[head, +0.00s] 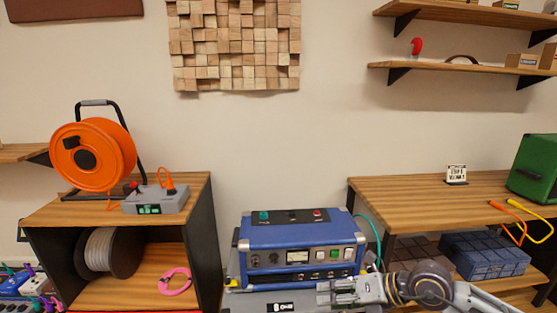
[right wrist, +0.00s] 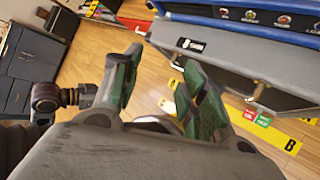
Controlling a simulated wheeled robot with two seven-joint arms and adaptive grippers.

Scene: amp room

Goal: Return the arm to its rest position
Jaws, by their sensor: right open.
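My right arm (head: 432,284) reaches in from the lower right in the head view. My right gripper (head: 324,293) points left, low in front of the blue amplifier unit (head: 300,236). In the right wrist view its two green-padded fingers (right wrist: 163,60) stand apart, with nothing between them but floor and part of a grey cart. The gripper is open and empty. My left gripper and left arm are not in view.
A wooden shelf unit (head: 205,225) with an orange cable reel (head: 92,155) stands at the left. A wooden table (head: 400,190) with a green box (head: 535,167) stands at the right, near my arm. The wrist view shows wooden floor (right wrist: 150,90) and a yellow strip marked B (right wrist: 275,137).

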